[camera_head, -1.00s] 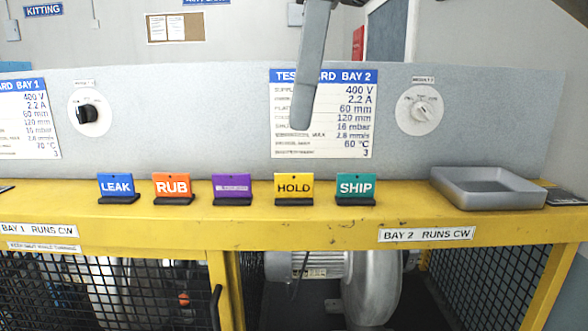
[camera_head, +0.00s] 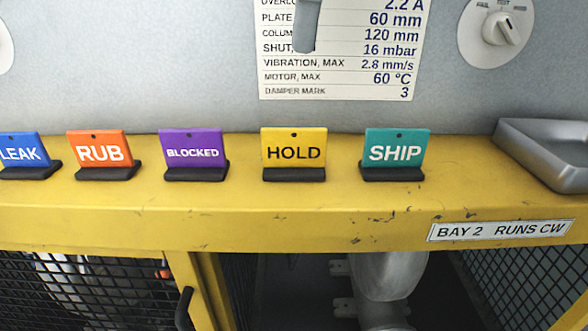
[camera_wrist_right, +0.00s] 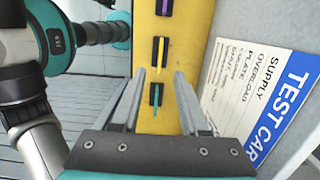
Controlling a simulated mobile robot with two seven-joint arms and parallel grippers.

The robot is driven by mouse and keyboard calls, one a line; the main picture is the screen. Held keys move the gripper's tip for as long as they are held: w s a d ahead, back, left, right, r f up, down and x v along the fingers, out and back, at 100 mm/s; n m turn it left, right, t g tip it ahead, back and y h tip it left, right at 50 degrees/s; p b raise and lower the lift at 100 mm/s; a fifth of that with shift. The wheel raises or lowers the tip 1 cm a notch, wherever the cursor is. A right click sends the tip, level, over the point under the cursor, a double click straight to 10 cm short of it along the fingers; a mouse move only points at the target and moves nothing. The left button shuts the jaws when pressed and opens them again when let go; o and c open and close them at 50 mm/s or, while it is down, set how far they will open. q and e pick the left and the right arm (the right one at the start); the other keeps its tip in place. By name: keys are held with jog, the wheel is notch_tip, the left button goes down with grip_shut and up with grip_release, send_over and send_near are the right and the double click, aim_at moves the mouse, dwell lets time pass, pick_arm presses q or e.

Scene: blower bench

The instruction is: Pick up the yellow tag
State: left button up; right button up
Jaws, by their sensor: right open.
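The yellow HOLD tag (camera_head: 294,142) stands upright in a black holder on the yellow bench ledge, between the purple BLOCKED tag (camera_head: 193,144) and the teal SHIP tag (camera_head: 395,144). In the right wrist view the yellow tag (camera_wrist_right: 160,44) is seen edge-on from above, beyond the fingertips. My right gripper (camera_head: 306,47) shows at the top of the head view as a grey finger over the test card, above the yellow tag and apart from it. In the wrist view its two fingers (camera_wrist_right: 160,74) are spread, with nothing held. My left gripper is not in view.
An orange RUB tag (camera_head: 99,147) and a blue LEAK tag (camera_head: 22,148) stand farther left. A grey tray (camera_head: 545,132) sits at the right on the ledge. The test card (camera_head: 340,72) is on the grey panel behind. The ledge front is clear.

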aim_at(294, 128)
jog(key=f, duration=0.6)
jog(key=shift+w+a+b, duration=0.15)
jog(key=shift+a+b, duration=0.15)
jog(key=shift+b, duration=0.05)
jog(key=shift+a+f, duration=0.2)
jog(key=shift+f, duration=2.2)
grip_shut()
